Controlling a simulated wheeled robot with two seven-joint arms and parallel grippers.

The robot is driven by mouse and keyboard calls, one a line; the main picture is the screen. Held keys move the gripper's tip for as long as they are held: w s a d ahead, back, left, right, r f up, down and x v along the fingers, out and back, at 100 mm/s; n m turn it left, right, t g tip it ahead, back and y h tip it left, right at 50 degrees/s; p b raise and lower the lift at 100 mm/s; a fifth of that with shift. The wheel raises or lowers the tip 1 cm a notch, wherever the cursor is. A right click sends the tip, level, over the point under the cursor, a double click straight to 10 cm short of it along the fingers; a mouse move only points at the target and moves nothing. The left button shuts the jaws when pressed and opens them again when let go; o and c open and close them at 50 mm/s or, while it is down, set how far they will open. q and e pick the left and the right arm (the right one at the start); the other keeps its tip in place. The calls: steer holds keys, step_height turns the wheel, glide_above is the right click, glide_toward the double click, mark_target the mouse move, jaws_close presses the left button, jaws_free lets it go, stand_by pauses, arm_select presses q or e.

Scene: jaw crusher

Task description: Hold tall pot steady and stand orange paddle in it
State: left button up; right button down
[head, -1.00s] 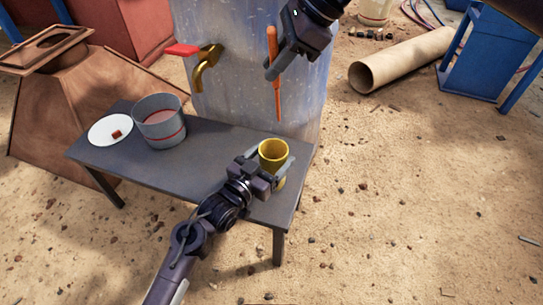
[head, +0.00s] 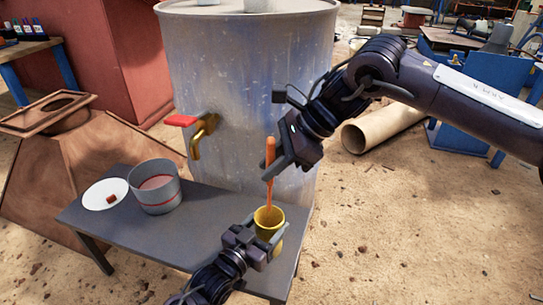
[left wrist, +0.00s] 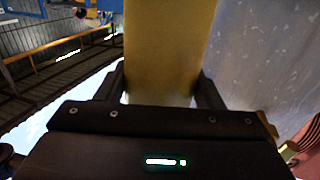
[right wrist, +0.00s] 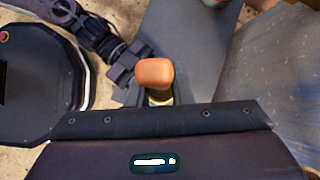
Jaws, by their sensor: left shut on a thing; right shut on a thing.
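The tall yellow pot (head: 268,217) stands near the right end of the grey table. My left gripper (head: 264,240) is shut around its side, and the pot fills the space between the fingers in the left wrist view (left wrist: 168,50). My right gripper (head: 278,158) is shut on the orange paddle (head: 270,152) and holds it upright above the pot. The paddle's lower end is at the pot's mouth and appears to be inside it; how deep I cannot tell. In the right wrist view the paddle's top (right wrist: 154,72) hides most of the pot.
A grey bucket (head: 154,188) and a white plate (head: 105,195) with a small reddish-brown piece stand on the table's (head: 190,230) left part. A large metal drum (head: 245,90) with a brass tap (head: 203,137) rises behind the table. A cardboard tube (head: 380,128) lies behind on the sand.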

step_height(320, 180, down, 11)
stand_by(1.1)
steer(key=c, duration=1.2)
jaws_free()
steer(key=v, duration=1.2)
steer(key=shift+a+r, duration=0.1)
